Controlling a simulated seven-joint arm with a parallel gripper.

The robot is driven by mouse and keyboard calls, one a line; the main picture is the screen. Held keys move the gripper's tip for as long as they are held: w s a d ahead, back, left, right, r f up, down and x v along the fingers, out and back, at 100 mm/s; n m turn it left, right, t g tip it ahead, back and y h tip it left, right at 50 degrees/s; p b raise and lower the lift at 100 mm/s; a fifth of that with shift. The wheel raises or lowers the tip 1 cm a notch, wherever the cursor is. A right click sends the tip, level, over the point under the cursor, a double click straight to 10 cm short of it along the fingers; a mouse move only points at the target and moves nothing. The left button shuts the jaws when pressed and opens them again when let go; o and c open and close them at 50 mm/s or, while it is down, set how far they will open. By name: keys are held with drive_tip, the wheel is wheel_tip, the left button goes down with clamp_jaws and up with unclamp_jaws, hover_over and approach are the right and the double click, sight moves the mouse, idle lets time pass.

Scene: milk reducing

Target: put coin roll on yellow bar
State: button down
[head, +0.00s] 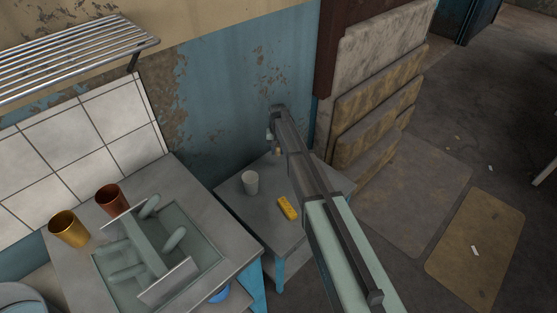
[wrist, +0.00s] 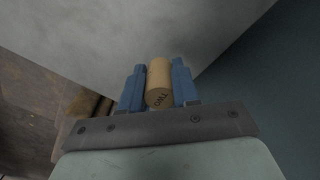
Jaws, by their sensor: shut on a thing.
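The coin roll (wrist: 159,84) is a tan cylinder with dark lettering on its end. In the wrist view it sits between the two blue fingers of my gripper (wrist: 158,88), which is shut on it. In the head view, a small tan piece (head: 278,152) shows near the far end of my arm, above or at the back of the small grey table; the fingers are mostly hidden there. The yellow bar (head: 288,208) lies on that table, nearer the camera than my gripper and apart from it. It does not show clearly in the wrist view.
A pale grey cup (head: 250,182) stands on the small table (head: 262,222), left of the yellow bar. A counter at left carries a gold cup (head: 69,229), a copper cup (head: 112,198) and a sink tray. The blue wall and leaning boards (head: 372,100) stand close behind.

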drive_tip(key=shift+s+a+r, duration=0.15)
drive_tip(key=shift+s+r, duration=0.15)
drive_tip(key=shift+r, duration=0.05)
wheel_tip(320, 180, up, 4)
hover_over(287, 207)
drive_tip(key=shift+m, duration=0.7)
drive_tip(key=shift+f, duration=5.15)
drive_tip(key=shift+f, duration=0.1)
drive_tip(key=c, duration=0.8)
unclamp_jaws()
wheel_tip(287, 207, up, 12)
drive_tip(key=shift+r, duration=0.15)
